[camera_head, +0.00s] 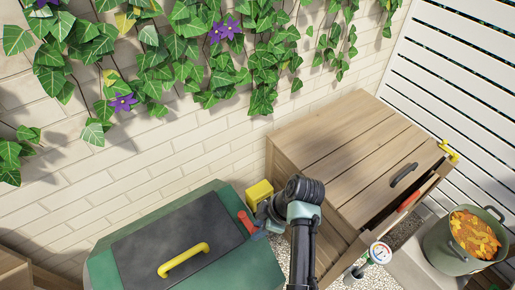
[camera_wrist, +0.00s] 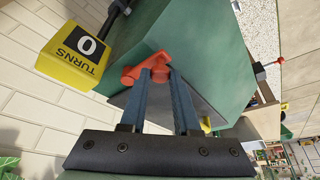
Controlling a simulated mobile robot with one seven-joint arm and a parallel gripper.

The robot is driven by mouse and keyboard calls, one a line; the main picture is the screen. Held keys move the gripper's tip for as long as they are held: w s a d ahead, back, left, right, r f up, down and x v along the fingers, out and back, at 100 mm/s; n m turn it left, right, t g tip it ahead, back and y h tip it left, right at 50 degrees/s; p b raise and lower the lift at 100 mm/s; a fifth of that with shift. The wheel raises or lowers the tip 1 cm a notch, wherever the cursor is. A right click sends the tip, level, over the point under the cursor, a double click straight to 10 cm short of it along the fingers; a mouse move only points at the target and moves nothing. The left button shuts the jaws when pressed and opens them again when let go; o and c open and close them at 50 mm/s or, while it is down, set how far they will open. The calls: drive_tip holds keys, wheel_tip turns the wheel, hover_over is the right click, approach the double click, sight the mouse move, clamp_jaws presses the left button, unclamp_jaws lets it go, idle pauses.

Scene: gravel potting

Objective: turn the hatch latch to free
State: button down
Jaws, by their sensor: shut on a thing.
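The hatch latch (camera_head: 245,221) is a red handle on the right edge of the dark hatch panel (camera_head: 150,262), on a green drum (camera_head: 215,196). My gripper (camera_head: 262,229) reaches it from the right. In the wrist view the latch (camera_wrist: 133,75) shows orange-red between and beyond the blue-grey fingers of my gripper (camera_wrist: 162,78), which are shut on it. The fingers hide part of the latch. A yellow handle (camera_head: 183,260) sits on the hatch, which lies closed.
A yellow counter (camera_head: 259,192) beside the drum reads TURNS 0 in the wrist view (camera_wrist: 74,55). A wooden cabinet (camera_head: 340,145) stands close right of my arm. A pot of orange leaves (camera_head: 473,235) stands at far right. Ivy hangs on the brick wall behind.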

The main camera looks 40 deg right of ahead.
idle(0.4)
drive_tip(key=c, duration=0.7)
unclamp_jaws()
drive_tip(key=shift+o, duration=0.2)
drive_tip(key=p+v, duration=0.1)
drive_tip(key=v, duration=1.2)
drive_tip(key=shift+w, duration=0.1)
